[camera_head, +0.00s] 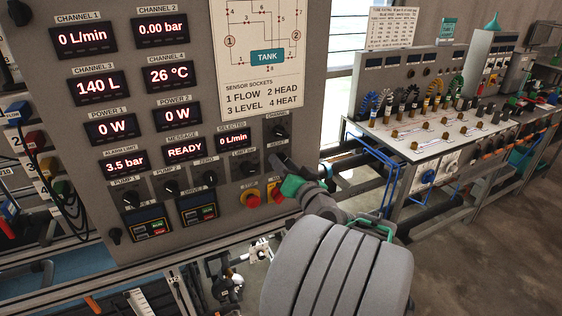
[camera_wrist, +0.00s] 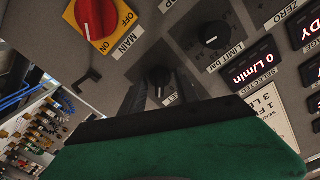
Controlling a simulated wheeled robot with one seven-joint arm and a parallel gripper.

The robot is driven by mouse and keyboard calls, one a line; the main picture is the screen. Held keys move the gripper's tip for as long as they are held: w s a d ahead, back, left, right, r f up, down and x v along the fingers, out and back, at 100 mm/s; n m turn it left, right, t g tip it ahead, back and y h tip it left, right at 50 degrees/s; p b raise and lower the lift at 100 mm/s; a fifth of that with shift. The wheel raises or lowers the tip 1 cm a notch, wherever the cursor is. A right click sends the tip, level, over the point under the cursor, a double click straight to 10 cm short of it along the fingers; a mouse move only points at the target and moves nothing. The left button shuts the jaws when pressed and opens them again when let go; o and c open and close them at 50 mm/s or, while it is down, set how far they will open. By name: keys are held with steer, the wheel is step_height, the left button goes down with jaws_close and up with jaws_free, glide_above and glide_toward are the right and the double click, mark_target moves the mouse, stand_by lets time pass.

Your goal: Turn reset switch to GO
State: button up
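The reset switch is a small black rotary knob (camera_wrist: 158,78) on the grey panel. It shows in the wrist view between my gripper's fingers. Its label (camera_wrist: 174,98) is mostly covered by a finger, and I cannot read a GO mark or the knob's setting. My gripper (camera_wrist: 159,80) is open, with one dark finger on each side of the knob; I cannot tell whether they touch it. In the head view my gripper (camera_head: 277,160) reaches the panel's lower right, and its fingers hide the knob there.
The LIMIT bar knob (camera_wrist: 210,35) and the red MAIN switch on yellow (camera_wrist: 96,17) sit close by. In the head view a red button (camera_head: 251,198) is left of my gripper. The MESSAGE display (camera_head: 184,150) reads READY. A bench with cables (camera_head: 430,135) stands to the right.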

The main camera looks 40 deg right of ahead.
steer(key=b+v, duration=0.2)
steer(key=v, duration=0.5)
steer(key=shift+b, duration=0.35)
steer(key=shift+a, duration=0.15)
